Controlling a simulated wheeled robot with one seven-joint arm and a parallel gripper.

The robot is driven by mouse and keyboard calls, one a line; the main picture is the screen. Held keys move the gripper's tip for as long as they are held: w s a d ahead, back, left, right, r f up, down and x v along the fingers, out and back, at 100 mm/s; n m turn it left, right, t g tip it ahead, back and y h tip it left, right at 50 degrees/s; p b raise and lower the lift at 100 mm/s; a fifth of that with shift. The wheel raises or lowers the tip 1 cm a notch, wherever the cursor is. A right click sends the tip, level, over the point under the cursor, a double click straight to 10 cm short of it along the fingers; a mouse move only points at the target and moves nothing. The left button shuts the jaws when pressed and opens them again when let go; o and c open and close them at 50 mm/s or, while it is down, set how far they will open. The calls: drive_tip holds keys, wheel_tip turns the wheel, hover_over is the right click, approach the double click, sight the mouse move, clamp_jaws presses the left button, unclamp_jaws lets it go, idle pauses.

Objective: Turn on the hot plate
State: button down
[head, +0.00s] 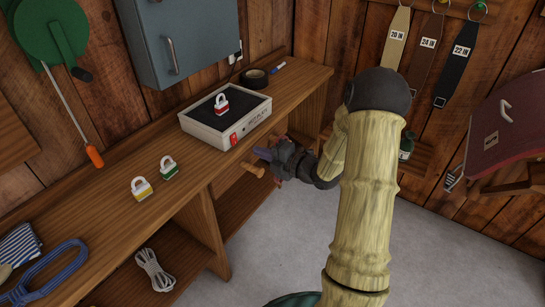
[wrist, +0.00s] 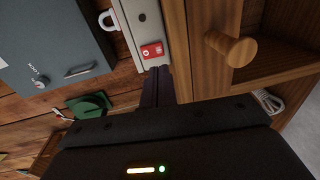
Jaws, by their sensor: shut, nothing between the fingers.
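The hot plate (head: 206,133) is a low white box with a black top. It stands on the wooden bench and also shows in the wrist view (wrist: 127,22). A small red switch (head: 234,139) is on its front face, seen closer in the wrist view (wrist: 152,50). I cannot tell the switch's position. A red padlock (head: 221,105) rests on the black top. My gripper (head: 262,154) is shut and empty, in front of the bench edge. In the wrist view its fingertips (wrist: 157,71) are close to the switch; I cannot tell whether they touch.
Yellow (head: 142,189) and green (head: 169,168) padlocks stand on the bench, left of the hot plate. A grey cabinet (head: 180,40) hangs above. A wooden knob (wrist: 231,48) sticks out near my gripper.

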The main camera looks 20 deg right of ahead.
sight(236, 143)
drive_tip(key=x, duration=0.7)
drive_tip(key=shift+w+a, duration=0.15)
drive_tip(key=shift+b, duration=0.35)
drive_tip(key=shift+w+f+b, duration=0.1)
drive_tip(key=shift+f+b, duration=0.15)
drive_tip(key=shift+b, duration=0.45)
drive_tip(key=shift+r, duration=0.25)
drive_tip(key=shift+f, duration=0.1)
drive_tip(key=shift+s+d+f, duration=0.15)
drive_tip(key=shift+s+d, duration=0.1)
drive_tip(key=f+v, duration=0.3)
drive_tip(key=v, duration=1)
drive_tip(key=shift+s, duration=0.2)
